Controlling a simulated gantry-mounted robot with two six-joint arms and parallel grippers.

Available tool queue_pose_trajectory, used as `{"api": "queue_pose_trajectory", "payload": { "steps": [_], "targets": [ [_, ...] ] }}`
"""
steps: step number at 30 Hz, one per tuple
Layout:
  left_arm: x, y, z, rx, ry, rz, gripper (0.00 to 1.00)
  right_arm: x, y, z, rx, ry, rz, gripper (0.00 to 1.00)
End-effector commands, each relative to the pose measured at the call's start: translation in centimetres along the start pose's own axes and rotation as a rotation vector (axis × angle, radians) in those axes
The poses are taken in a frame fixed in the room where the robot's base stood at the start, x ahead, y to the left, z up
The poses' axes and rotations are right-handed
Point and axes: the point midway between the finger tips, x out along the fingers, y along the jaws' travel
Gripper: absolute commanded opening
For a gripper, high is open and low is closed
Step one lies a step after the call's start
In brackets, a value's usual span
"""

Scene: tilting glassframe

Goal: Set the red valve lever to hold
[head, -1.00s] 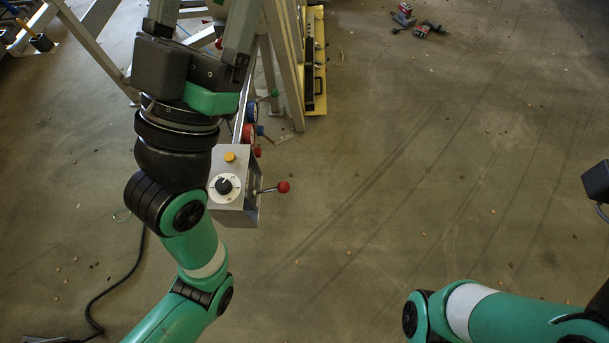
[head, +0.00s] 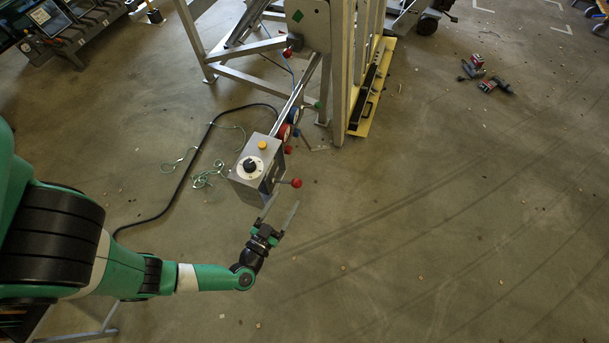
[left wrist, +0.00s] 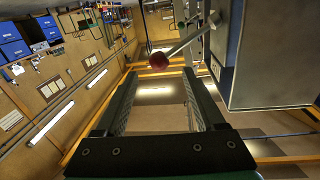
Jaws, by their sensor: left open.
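The red valve lever has a red ball knob (head: 296,183) on a short metal rod. It sticks out from the right side of a grey control box (head: 243,185) with a black dial and a yellow button on top. My left gripper (head: 281,204) is open and empty, just in front of the lever, its fingers pointing toward it. In the left wrist view the red knob (left wrist: 158,61) appears beyond the fingertips (left wrist: 158,75), near the middle, with its rod running up right to the box (left wrist: 275,60). The knob looks apart from both fingers. My right gripper is not in view.
A grey metal frame (head: 343,70) stands behind the box, with a yellow base plate (head: 372,115) at its right. A black cable (head: 190,165) and green cord lie on the floor to the left. Tools (head: 487,80) lie far right. The floor right of the lever is clear.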

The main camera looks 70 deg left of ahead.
Motion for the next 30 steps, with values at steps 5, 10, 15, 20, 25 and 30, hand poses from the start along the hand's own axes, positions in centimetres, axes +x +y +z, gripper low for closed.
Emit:
{"api": "queue_pose_trajectory", "payload": {
  "steps": [5, 10, 15, 20, 25, 30],
  "targets": [
    [2.2, -0.4, 0.2, 0.001, 0.002, -0.011, 0.71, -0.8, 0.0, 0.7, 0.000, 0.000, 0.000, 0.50],
    [5.5, -0.3, 0.3, -0.002, 0.004, -0.010, 0.71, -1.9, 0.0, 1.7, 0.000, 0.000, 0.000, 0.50],
    [9.0, -0.1, 0.3, -0.001, 0.004, -0.005, 0.71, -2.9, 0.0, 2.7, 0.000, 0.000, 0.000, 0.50],
    [10.5, -0.1, 0.0, 0.000, 0.003, -0.002, 0.71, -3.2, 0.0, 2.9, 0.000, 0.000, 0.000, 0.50],
    [10.8, 0.0, -0.1, 0.001, 0.002, 0.001, 0.71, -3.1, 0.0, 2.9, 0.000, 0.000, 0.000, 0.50],
    [10.7, 0.0, -0.1, 0.000, 0.002, 0.001, 0.62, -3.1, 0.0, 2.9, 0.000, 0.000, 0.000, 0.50]
  ]
}}
